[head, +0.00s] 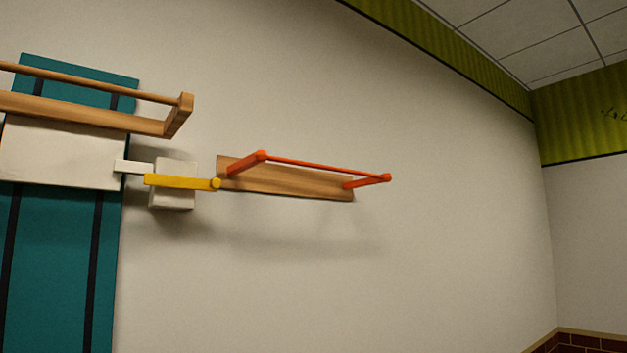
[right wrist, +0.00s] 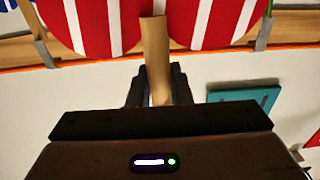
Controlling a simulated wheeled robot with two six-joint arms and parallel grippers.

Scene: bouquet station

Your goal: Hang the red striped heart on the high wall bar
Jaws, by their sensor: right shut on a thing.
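The red striped heart (right wrist: 95,22), red with white stripes, fills the top of the right wrist view, its upper part cut off by the frame. A light wooden stick (right wrist: 155,55) runs down from it. My right gripper (right wrist: 158,88) is shut on this stick. In the head view, an orange bar (head: 320,167) stands out from a wooden board (head: 285,180) on the wall, with nothing hanging on it. A wooden rail (head: 90,82) is at the upper left. I cannot tell which is the high wall bar. Neither gripper shows in the head view.
A yellow arm (head: 180,182) on a white wall block (head: 172,200) sits just left of the orange bar. A teal panel (head: 60,270) is at the left. Behind the heart in the wrist view runs a wooden strip (right wrist: 290,30) with grey clips. Wall right of the bar is clear.

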